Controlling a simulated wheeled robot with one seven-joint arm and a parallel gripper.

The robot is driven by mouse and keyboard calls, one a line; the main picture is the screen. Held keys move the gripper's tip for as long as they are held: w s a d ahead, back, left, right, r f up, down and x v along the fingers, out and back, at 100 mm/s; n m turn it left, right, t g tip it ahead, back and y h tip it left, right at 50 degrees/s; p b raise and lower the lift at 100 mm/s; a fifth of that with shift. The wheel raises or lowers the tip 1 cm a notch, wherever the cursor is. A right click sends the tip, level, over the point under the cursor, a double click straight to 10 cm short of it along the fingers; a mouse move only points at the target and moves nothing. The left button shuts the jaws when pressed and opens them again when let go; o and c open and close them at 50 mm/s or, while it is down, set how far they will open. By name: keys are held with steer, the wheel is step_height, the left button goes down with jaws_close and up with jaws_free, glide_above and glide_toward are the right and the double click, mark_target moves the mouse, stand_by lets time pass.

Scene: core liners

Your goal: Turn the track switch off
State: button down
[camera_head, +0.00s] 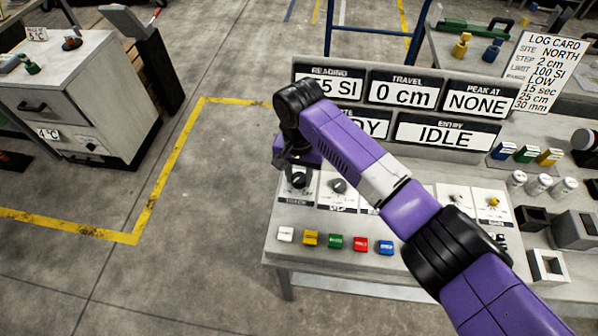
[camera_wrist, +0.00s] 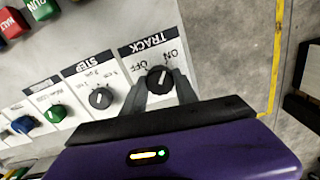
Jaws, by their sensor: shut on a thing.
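The track switch (camera_wrist: 158,78) is a black round knob on a white plate headed TRACK, with ON and OFF printed beside it. The lettering is upside down in the wrist view, with ON at the right and OFF at the left. A pale pointer mark shows on the knob, but I cannot tell for sure which word it points at. My gripper (camera_wrist: 160,84) is shut on the knob, one finger on each side. In the head view the switch (camera_head: 298,181) is at the left end of the row of controls, partly below my wrist.
The step knob (camera_wrist: 100,97) is close beside the track switch. Several coloured buttons (camera_head: 335,242) line the front of the bench (camera_head: 300,258). Display boards (camera_head: 440,134) stand behind the controls, reading 0 cm, NONE and IDLE. Floor to the left is open up to a grey cabinet (camera_head: 100,90).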

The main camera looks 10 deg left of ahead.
steer(key=n+p, duration=0.1)
steer(key=n, duration=0.2)
steer(key=n+p, duration=0.1)
steer(key=n, duration=0.8)
steer(key=shift+n, duration=2.1)
steer(key=c, duration=0.9)
jaws_free()
steer(key=shift+c, duration=0.2)
